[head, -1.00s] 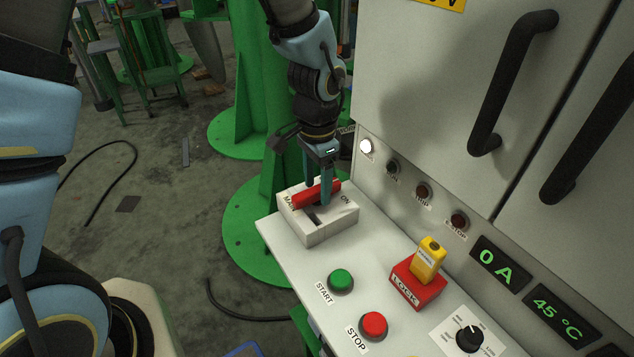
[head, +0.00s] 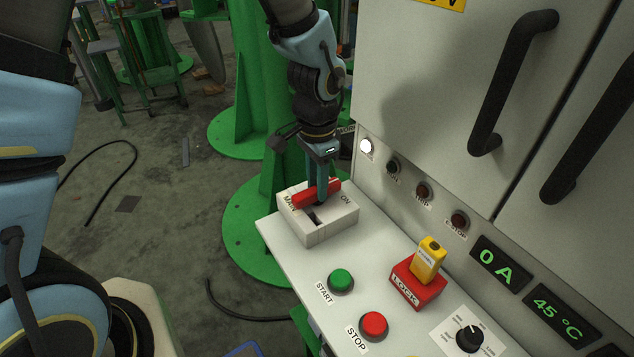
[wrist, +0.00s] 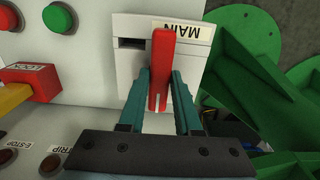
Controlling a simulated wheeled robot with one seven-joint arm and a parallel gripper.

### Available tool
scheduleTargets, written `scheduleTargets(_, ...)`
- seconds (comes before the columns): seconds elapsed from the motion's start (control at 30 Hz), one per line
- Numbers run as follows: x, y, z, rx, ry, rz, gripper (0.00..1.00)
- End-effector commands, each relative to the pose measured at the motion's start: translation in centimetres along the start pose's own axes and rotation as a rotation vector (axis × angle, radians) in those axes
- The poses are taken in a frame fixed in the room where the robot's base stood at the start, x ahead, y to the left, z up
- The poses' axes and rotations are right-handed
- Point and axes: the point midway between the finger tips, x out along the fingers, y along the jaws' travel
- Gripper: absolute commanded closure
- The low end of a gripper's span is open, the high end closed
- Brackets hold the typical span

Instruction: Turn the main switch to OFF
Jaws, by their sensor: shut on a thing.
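The main switch is a white box (head: 333,228) with a red handle (head: 328,188), at the far left end of the white console shelf. Its face carries the words MAIN and ON. In the head view the red handle lies toward the back, ON side, with a dark slot in front of it. My gripper (head: 318,190) reaches down from above and is shut on the red handle. In the wrist view the teal fingers press on both sides of the red handle (wrist: 162,70), and the box (wrist: 128,75) shows behind it. The fingertips are partly hidden by the handle in the head view.
A green START button (head: 341,280), a red STOP button (head: 373,325) and a red LOCK block with a yellow key piece (head: 428,262) stand on the shelf to the right. The cabinet with black handles (head: 510,85) rises behind. A green column base stands to the left.

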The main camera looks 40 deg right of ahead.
Motion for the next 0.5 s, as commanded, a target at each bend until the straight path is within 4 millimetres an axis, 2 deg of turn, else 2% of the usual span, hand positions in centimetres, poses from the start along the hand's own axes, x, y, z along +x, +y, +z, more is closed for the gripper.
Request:
scheduleTargets(0.27, 0.02, 0.03, 0.0, -0.088, -0.001, -0.001, 1.0)
scheduleTargets(0.5, 0.02, 0.04, -0.01, -0.274, -0.001, -0.001, 1.0)
